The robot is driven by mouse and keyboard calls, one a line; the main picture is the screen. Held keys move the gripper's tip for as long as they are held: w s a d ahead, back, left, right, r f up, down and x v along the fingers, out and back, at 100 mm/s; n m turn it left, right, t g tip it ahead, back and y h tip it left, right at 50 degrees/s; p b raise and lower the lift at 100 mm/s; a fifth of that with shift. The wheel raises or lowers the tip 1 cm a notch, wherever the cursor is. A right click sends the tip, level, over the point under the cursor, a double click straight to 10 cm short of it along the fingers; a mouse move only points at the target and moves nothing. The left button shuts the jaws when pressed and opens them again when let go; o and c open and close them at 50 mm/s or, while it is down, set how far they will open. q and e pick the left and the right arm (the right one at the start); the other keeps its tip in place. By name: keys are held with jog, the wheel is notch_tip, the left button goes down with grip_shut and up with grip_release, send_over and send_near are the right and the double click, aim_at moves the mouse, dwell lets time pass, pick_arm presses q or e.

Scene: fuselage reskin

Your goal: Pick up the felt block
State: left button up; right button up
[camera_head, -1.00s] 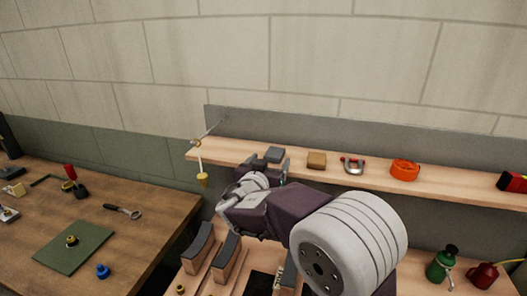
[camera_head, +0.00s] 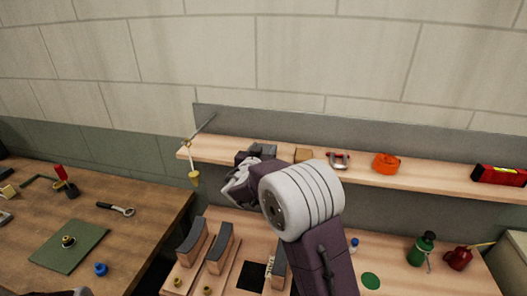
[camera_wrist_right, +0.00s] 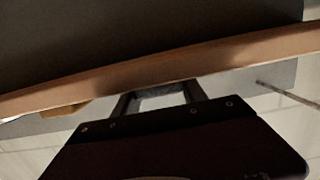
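The felt block looks to be the grey block (camera_head: 264,149) on the wooden wall shelf, left of a small brown block. My right gripper (camera_head: 258,156) is at the shelf's front edge, up against the grey block, and partly hidden by my own wrist. In the right wrist view my right gripper (camera_wrist_right: 160,92) has its two fingers apart, with a grey surface between them. I cannot tell whether they touch the block.
The brown block (camera_head: 303,155), a clamp (camera_head: 339,160), an orange coil (camera_head: 386,163) and a red-black level (camera_head: 500,175) share the shelf (camera_head: 435,178). A brass-tipped tool (camera_head: 194,176) hangs at its left end. Below stand curved blocks (camera_head: 219,247) and a green bottle (camera_head: 422,248).

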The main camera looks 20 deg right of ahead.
jog(key=c, duration=0.6)
jog(key=shift+o, duration=0.2)
jog(key=shift+r, duration=0.45)
notch_tip(320, 180, up, 3)
jog(key=shift+w+f+b, duration=0.1)
jog(key=shift+b, duration=0.45)
jog(key=s+d+r+b, duration=0.3)
jog(key=s+d+r, duration=0.4)
jog(key=s+d, duration=0.1)
jog(key=shift+d+r, duration=0.15)
jog(key=shift+d, duration=0.2)
